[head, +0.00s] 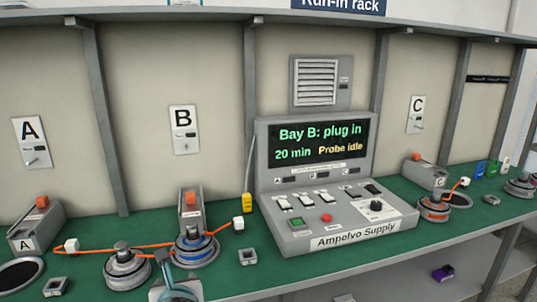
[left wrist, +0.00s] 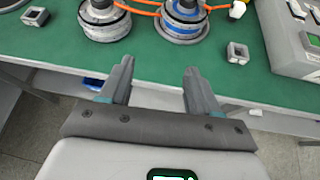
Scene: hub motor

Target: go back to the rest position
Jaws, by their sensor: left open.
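My left gripper (left wrist: 158,78) is open, with nothing between its fingers in the left wrist view. It points at the front edge of the green bench (left wrist: 140,58), short of the motors. In the head view its wrist and part of its jaw (head: 172,280) show at the bottom, in front of the blue-ringed hub motor (head: 196,249). That motor also shows beyond the fingers in the left wrist view (left wrist: 184,18). A grey hub motor (head: 127,270) stands to its left, joined to an orange cable. My right gripper is in neither view.
The Ampelvo Supply console (head: 335,205) stands mid-bench; its screen reads "Bay B: plug in", "20 min", "Probe idle". A small grey square block (head: 247,257) lies before it. A yellow-bodied probe (head: 247,203) stands at its left. Another motor (head: 434,208) is at right.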

